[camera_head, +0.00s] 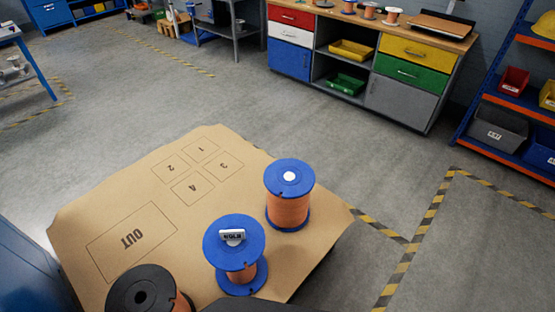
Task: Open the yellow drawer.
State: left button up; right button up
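The yellow drawer (417,50) is the upper right drawer of a long workbench at the back right. Its front looks flush and shut, with a thin handle in the middle. A green drawer (410,73) sits directly below it. Neither gripper shows in the head view, so I cannot see whether they are open or shut. The bench is well away from me, across the floor.
A table with a brown top (150,170) stands close in front, carrying blue-and-copper spools (290,200) and a black spool (145,290). A blue shelf rack (490,75) stands right of the bench. Open grey floor (350,140) lies between table and bench.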

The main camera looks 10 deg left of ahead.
aim_at(436, 58)
jog(key=z, duration=0.05)
jog(key=k, duration=0.5)
jog(key=z, duration=0.9)
jog(key=i, duration=4.15)
jog(key=u, duration=1.8)
jog(key=i, duration=0.65)
jog(key=z, duration=1.85)
